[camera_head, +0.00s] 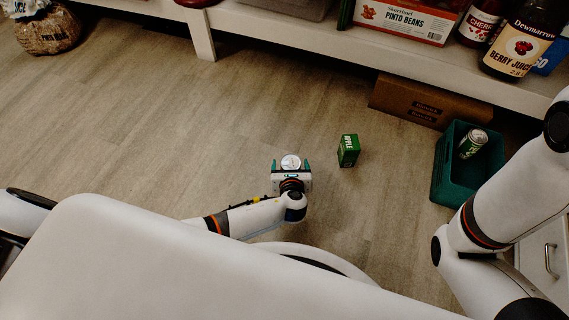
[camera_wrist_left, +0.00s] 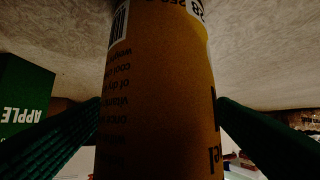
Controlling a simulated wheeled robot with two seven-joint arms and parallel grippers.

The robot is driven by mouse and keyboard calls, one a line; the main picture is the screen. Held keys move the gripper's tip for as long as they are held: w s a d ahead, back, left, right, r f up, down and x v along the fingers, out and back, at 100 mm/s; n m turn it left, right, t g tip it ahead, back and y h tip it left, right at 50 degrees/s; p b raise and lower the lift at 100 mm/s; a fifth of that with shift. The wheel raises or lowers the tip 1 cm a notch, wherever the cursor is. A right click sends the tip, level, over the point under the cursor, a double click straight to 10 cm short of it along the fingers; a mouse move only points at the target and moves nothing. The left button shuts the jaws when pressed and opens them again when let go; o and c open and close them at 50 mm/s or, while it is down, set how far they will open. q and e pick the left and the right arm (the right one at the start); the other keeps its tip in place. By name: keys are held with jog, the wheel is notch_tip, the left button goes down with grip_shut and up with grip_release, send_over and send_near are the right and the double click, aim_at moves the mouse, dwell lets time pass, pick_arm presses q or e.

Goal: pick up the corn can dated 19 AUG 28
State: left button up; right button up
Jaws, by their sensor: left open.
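A can (camera_head: 290,161) stands on the floor, its pale round top showing between the fingers of my left gripper (camera_head: 291,167). In the left wrist view the can (camera_wrist_left: 160,90) is orange-yellow with dark print, a barcode and a white label edge.
A green apple box (camera_head: 348,150) stands on the floor right of my left gripper. A cardboard box (camera_head: 425,103) lies under the shelf (camera_head: 420,65). The floor left of my gripper is clear.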

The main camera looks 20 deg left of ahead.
pick_arm(q)
jog(key=shift+r, duration=0.1)
jog(key=c, duration=1.1)
jog(key=shift+c, duration=0.8)
jog(key=shift+r, duration=0.1)
